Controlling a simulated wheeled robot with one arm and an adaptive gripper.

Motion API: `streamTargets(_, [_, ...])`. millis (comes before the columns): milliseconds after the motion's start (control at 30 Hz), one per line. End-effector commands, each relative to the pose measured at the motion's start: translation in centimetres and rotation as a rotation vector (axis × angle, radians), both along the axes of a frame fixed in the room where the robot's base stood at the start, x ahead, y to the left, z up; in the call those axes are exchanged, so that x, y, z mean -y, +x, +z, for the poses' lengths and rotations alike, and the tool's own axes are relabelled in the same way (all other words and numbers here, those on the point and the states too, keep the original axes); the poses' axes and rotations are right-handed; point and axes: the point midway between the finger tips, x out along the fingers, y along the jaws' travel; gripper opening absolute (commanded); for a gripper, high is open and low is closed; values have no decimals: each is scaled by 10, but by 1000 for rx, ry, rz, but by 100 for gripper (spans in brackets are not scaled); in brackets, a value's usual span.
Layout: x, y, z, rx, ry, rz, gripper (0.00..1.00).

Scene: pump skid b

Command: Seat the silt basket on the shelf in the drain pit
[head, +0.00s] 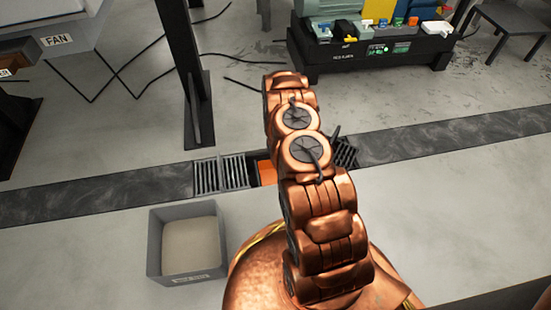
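The drain channel crosses the floor, and its pit opening lies mostly behind my copper arm. An orange surface (266,171) shows in the opening just left of my arm; I cannot tell whether it is the silt basket or part of the pit. A slatted dark grate (222,173) lies left of it in the channel line. Another dark slatted piece (345,153) shows right of my arm and looks tilted, with a thin dark upright part beside it. The shelf in the pit is hidden. My gripper is not discernible; my arm hides the area behind it.
A grey open box (188,243) with pale contents and a label stands on the near floor, left of my arm. A dark post (190,75) stands beyond the channel. A black skid (375,55) with coloured parts is at the back, and a grey table (512,22) at right.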

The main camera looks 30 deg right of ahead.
Motion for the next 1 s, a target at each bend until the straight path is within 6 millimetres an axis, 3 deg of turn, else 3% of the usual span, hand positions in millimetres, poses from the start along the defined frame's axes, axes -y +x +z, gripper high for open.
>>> streamTargets(67, [0,0,0,1,0,0,0])
streamTargets(100, [0,0,-1,0,0,0,17])
streamTargets(367, [0,0,-1,0,0,0,44])
streamTargets(567, [0,0,-1,0,0,0,45])
streamTargets(867, [0,0,-1,0,0,0,74])
streamTargets(1000, [0,0,-1,0,0,0,74])
